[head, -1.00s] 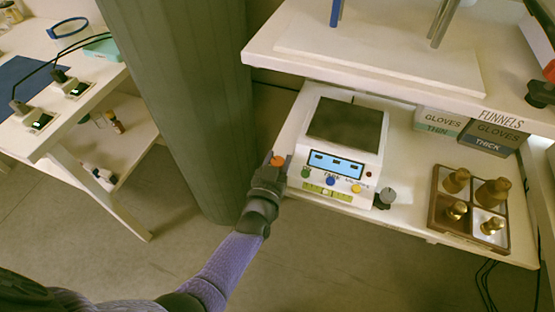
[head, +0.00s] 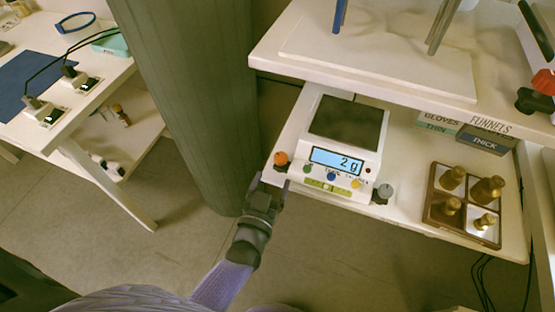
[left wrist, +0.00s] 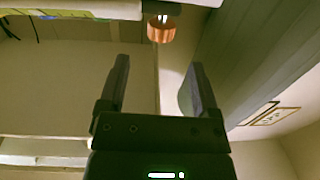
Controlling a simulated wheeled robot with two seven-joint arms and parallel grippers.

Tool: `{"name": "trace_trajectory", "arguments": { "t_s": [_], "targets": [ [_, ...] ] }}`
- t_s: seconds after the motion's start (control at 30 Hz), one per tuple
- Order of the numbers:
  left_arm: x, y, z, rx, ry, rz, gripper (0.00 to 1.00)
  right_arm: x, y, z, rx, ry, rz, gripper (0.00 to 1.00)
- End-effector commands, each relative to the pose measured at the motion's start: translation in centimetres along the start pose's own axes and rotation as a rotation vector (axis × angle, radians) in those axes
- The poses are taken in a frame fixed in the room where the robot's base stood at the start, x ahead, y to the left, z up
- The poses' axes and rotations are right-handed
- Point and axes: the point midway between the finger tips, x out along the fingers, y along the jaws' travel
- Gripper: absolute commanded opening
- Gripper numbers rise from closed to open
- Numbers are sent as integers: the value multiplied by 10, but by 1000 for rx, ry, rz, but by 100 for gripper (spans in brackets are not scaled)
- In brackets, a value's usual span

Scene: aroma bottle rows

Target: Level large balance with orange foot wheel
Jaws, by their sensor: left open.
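The large balance (head: 341,158) stands on the lower shelf, with a dark square pan and a lit display reading "2 g". Its orange foot wheel (head: 281,159) is at the front left corner; a grey foot wheel (head: 384,191) is at the front right. A yellow-green level strip (head: 328,188) runs along its front. My left gripper (head: 266,182) is open and empty, just below and left of the orange wheel, apart from it. In the left wrist view the orange wheel (left wrist: 161,30) lies beyond the open fingertips (left wrist: 158,62). My right gripper is not in view.
A wooden tray with several brass weights (head: 430,205) sits right of the balance. The upper shelf (head: 375,65) overhangs the back. A grey-green column (head: 190,110) stands close left of my gripper.

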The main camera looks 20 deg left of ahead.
Motion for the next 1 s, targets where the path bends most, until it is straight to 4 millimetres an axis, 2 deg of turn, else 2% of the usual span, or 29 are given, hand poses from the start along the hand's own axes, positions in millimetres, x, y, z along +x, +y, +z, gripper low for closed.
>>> {"name": "trace_trajectory", "arguments": {
  "t_s": [0.13,0.43,0.53,0.6,0.73,0.87,1.0],
  "targets": [
    [-18,0,-1,0,0,0,81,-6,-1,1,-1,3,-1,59],
    [-21,-1,1,1,3,2,81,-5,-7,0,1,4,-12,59],
    [-13,-14,2,16,36,74,81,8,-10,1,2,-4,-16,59],
    [-7,-27,2,26,62,184,81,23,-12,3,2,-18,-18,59],
    [-8,-39,4,14,38,369,81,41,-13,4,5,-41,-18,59],
    [-11,-43,4,1,0,449,81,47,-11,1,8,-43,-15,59],
    [11,-32,3,-5,1,453,81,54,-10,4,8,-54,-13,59]
  ]
}}
